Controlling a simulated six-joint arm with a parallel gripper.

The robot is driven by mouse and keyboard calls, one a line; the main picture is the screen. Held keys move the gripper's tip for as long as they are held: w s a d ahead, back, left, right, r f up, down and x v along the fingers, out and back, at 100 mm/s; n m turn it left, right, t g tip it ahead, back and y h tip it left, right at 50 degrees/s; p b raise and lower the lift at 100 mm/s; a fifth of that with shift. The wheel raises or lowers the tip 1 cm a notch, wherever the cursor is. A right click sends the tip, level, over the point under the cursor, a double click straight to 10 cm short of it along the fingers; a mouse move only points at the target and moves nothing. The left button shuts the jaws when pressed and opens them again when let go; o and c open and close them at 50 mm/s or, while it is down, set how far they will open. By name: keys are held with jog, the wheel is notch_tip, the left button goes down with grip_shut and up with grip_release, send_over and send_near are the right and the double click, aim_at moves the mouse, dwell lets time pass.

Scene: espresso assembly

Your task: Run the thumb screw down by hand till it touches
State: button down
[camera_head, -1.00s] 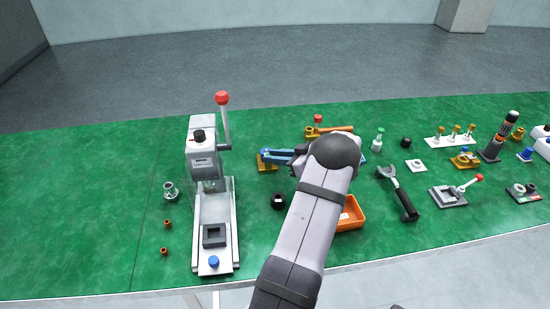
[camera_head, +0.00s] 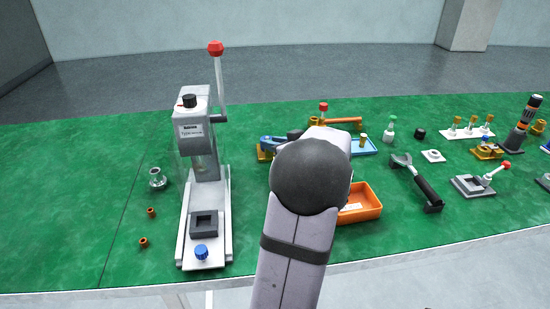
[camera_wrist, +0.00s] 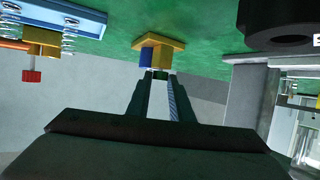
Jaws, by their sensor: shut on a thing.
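In the wrist view my gripper (camera_wrist: 161,76) points at a brass block (camera_wrist: 158,42) with a blue part (camera_wrist: 146,58) on its side. The fingers are close together, shut on a small dark piece at the tips, which I take to be the thumb screw; it is mostly hidden. The fingertips are right beside the blue part; whether the screw touches anything beneath cannot be seen. A brass and blue fixture (camera_head: 268,146) shows just left of the arm.
A lever press (camera_head: 190,135) with a blue knob (camera_head: 201,252) on its base stands at left. An orange bin (camera_head: 366,203) is right of my arm. In the wrist view a black ring (camera_wrist: 290,30) is close at upper right and a blue tray with springs (camera_wrist: 65,15) at upper left.

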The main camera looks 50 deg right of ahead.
jog(key=shift+w+a+f+m+g+h+b, duration=0.15)
jog(key=shift+m+h+b, duration=0.35)
jog(key=shift+b, duration=0.8)
jog(key=shift+a+r+m+g+h+b, duration=0.1)
jog(key=shift+m+g+h+b, duration=0.3)
jog(key=shift+b, duration=0.95)
jog(key=shift+w+a+f+m+g+h+b, duration=0.15)
jog(key=shift+m+h+b, duration=0.45)
jog(key=shift+b, duration=0.7)
jog(key=shift+w+a+r+m+g+h+b, duration=0.1)
jog(key=shift+a+m+g+h+b, duration=0.05)
jog(key=shift+m+g+h+b, duration=0.3)
jog(key=shift+a+r+m+g+h+b, duration=0.1)
jog(key=shift+m+g+h+b, duration=0.15)
jog(key=shift+m+h+b, duration=0.25)
jog(key=shift+w+a+r+m+g+h+p, duration=0.1)
jog(key=shift+w+r+m+g+h+p, duration=0.05)
jog(key=shift+m+g+h+p, duration=0.65)
jog(key=shift+m+g+p, duration=0.5)
jog(key=shift+m+p, duration=0.15)
jog(key=shift+p, duration=0.2)
jog(key=shift+h, duration=0.25)
jog(key=shift+f, duration=0.2)
jog(key=c, duration=1.6)
grip_release()
jog(key=shift+o, duration=0.2)
jog(key=shift+a+r, duration=0.1)
jog(key=shift+r, duration=0.05)
